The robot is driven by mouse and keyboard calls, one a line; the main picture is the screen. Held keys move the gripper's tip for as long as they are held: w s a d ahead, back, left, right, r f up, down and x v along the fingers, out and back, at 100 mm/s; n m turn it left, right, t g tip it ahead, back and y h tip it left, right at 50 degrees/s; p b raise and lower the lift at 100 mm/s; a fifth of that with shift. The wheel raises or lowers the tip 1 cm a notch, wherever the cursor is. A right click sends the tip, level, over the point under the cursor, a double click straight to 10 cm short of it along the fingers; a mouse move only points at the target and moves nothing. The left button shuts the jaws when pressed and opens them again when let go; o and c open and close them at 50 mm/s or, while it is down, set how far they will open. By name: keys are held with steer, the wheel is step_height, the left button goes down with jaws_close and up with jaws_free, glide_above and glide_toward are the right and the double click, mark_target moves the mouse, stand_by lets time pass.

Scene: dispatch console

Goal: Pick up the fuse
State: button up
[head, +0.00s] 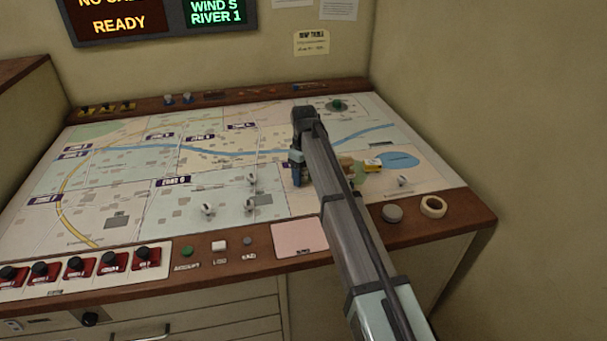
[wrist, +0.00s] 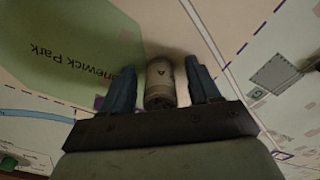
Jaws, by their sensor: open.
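The fuse (wrist: 160,82) is a pale cylinder with a dark mark on its side and a darker metal end. In the wrist view it lies on the map, between the two blue fingers of my gripper (wrist: 160,65). A small gap shows on each side of it, so the gripper is open around it and not closed on it. In the head view my gripper (head: 297,168) is low over the right-middle part of the map. The fuse cannot be made out there; my arm appears to hide it.
A yellow-and-white box (head: 373,164) lies on the map (head: 120,190) just right of my arm. White map pieces (head: 207,209) stand left of it. A tape roll (head: 433,206) and a grey knob (head: 392,213) sit on the front right wooden edge. Red switches (head: 110,261) line the front left.

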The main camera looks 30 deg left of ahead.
jaws_close()
stand_by(0.6)
